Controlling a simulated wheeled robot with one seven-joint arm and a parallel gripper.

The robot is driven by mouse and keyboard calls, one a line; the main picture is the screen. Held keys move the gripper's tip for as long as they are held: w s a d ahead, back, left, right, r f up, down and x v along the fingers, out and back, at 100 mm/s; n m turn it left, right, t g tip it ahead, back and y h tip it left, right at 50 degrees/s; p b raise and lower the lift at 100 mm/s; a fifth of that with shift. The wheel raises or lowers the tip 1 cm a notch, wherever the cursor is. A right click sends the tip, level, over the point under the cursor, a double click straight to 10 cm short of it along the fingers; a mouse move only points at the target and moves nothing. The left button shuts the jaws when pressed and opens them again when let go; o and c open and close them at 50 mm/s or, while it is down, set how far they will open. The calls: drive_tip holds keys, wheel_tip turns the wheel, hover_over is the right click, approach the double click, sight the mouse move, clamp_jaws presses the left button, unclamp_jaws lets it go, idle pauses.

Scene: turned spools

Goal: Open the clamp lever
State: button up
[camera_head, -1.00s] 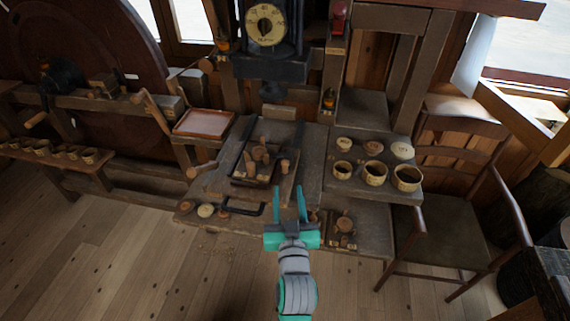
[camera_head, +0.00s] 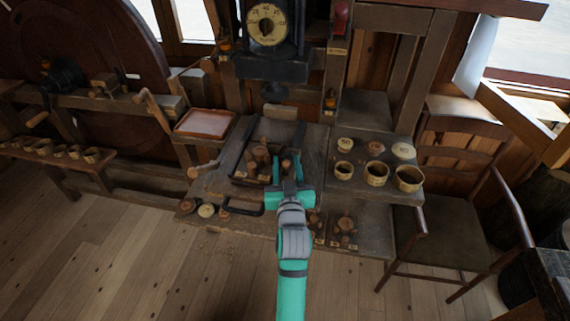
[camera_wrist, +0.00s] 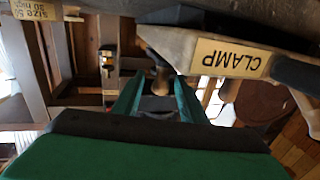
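A yellow "CLAMP" label (camera_wrist: 228,58) appears upside down on a pale wooden part in the wrist view. A rounded wooden knob (camera_wrist: 160,78) shows between my fingertips there, just beside that part; I cannot tell whether it is the clamp lever's end. A dark bar (camera_wrist: 298,74) lies right of the label. In the head view, a black bent handle (camera_head: 240,210) sits at the bench's front edge, left of my gripper (camera_head: 287,170). My gripper is open, with a gap between its teal fingers. No contact with the knob is clear.
Several cups, including one large cup (camera_head: 408,178), stand on the right shelf. A chair (camera_head: 450,215) stands further right. The floor in front is clear.

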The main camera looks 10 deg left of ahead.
drive_tip(key=shift+w, duration=0.1)
drive_tip(key=shift+c, duration=0.3)
drive_tip(key=shift+a, duration=0.1)
clamp_jaws()
drive_tip(key=shift+y, duration=0.3)
